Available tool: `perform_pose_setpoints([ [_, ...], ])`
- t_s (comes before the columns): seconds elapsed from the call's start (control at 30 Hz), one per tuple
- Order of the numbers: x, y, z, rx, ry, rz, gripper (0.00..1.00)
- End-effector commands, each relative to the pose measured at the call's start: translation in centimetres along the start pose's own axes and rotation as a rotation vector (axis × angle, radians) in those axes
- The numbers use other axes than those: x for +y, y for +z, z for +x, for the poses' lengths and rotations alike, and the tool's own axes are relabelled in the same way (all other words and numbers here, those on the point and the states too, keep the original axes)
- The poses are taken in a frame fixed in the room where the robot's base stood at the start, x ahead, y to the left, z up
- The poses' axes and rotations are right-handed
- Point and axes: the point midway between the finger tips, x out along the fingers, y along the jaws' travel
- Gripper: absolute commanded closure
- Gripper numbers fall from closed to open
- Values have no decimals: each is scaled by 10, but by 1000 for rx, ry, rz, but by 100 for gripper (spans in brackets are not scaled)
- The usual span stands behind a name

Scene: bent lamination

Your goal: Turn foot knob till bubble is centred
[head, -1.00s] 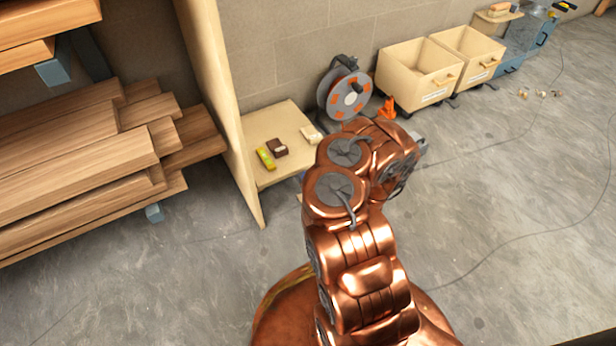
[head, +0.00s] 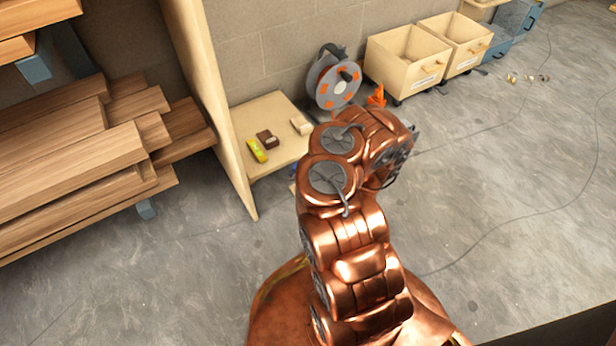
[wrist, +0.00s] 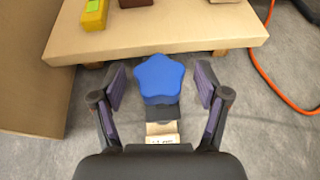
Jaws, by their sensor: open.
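A blue star-shaped knob (wrist: 160,78) stands in front of the edge of a low plywood platform (wrist: 160,35), on a dark mount. My gripper (wrist: 160,86) is open, with one finger on each side of the knob and a gap on both sides. In the head view my arm hides most of the knob's area. A yellow level (head: 257,150) lies on the platform (head: 262,108); its green vial part shows at the top left of the wrist view (wrist: 94,12). The bubble is too small to make out.
A brown block (head: 267,139) and a pale block (head: 301,126) lie on the platform. An upright board (head: 215,110) and stacked timber (head: 80,165) stand left. A cable reel (head: 335,80) and bins (head: 405,60) stand behind. The floor at right is mostly clear.

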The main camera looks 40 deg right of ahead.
Motion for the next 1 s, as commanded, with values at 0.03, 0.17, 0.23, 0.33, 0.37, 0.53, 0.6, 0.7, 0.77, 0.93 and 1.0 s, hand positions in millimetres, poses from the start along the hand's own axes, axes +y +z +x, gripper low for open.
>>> perform_pose_setpoints([
  [0.03,-1,0,-3,0,-2,3,25],
  [0.17,-2,-1,-12,1,-4,4,25],
  [0.23,-2,0,-17,0,-3,4,25],
  [0.33,-1,1,-24,-2,-3,6,25],
  [0.37,0,1,-26,-3,-2,5,25],
  [0.53,-2,-1,-39,1,-3,3,25],
  [0.6,-1,-1,-44,1,-2,4,25],
  [0.7,0,0,-51,1,-1,5,25],
  [0.77,0,1,-55,-1,-1,5,25],
  [0.93,-1,-1,-67,3,-2,4,25],
  [1.0,-1,-1,-72,2,-2,3,25],
])
